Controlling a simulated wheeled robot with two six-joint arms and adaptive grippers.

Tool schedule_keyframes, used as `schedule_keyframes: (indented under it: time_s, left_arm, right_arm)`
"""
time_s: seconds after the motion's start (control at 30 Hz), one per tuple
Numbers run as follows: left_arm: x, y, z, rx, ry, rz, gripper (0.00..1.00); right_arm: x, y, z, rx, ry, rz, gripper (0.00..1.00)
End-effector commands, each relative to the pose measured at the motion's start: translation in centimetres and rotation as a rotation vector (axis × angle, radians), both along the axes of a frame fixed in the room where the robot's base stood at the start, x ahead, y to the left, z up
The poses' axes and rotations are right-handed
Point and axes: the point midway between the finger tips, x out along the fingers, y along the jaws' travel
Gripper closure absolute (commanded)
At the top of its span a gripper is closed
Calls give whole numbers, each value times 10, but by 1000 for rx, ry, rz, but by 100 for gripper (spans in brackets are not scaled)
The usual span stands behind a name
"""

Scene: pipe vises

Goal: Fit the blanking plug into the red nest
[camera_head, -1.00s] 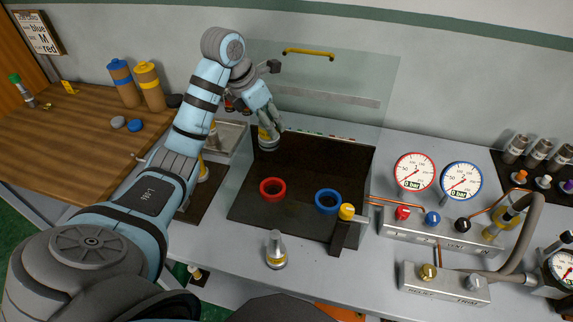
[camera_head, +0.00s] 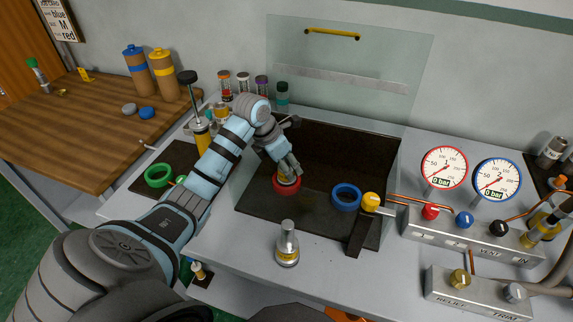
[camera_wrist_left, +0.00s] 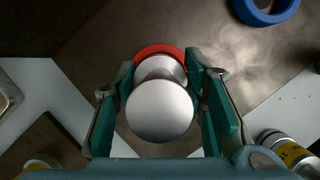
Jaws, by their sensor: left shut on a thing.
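My left gripper (camera_head: 286,167) is shut on the blanking plug, at the red nest (camera_head: 287,187). In the left wrist view, the plug (camera_wrist_left: 160,110) shows as a rounded silver knob between the teal fingers. The far rim of the red nest (camera_wrist_left: 158,50) shows just behind it. The plug's lower end is hidden, so I cannot tell if it sits inside the ring or just above it. The red nest lies on the dark plate, left of the blue nest (camera_head: 346,196). My right gripper is not in view.
A similar silver fitting with a gold band (camera_head: 287,245) stands in front of the dark plate (camera_head: 320,150). A clear panel with a yellow handle (camera_head: 332,34) rises behind. A yellow-knobbed lever (camera_head: 370,203) and gauges (camera_head: 444,168) stand to the right. A green ring (camera_head: 158,175) lies left.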

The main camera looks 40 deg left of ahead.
Motion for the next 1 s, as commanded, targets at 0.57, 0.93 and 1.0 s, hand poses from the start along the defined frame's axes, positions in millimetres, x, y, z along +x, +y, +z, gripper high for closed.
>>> schedule_keyframes:
  time_s: [0.57, 0.93, 1.0]
  left_arm:
    - [0, 0, 3, 0, 0, 0, 41]
    - [-32, 13, 86, 4, -4, 0, 41]
    - [-37, 14, 98, 2, -3, -1, 41]
  right_arm:
    - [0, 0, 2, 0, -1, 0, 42]
    - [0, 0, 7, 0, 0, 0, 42]
    - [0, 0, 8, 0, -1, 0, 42]
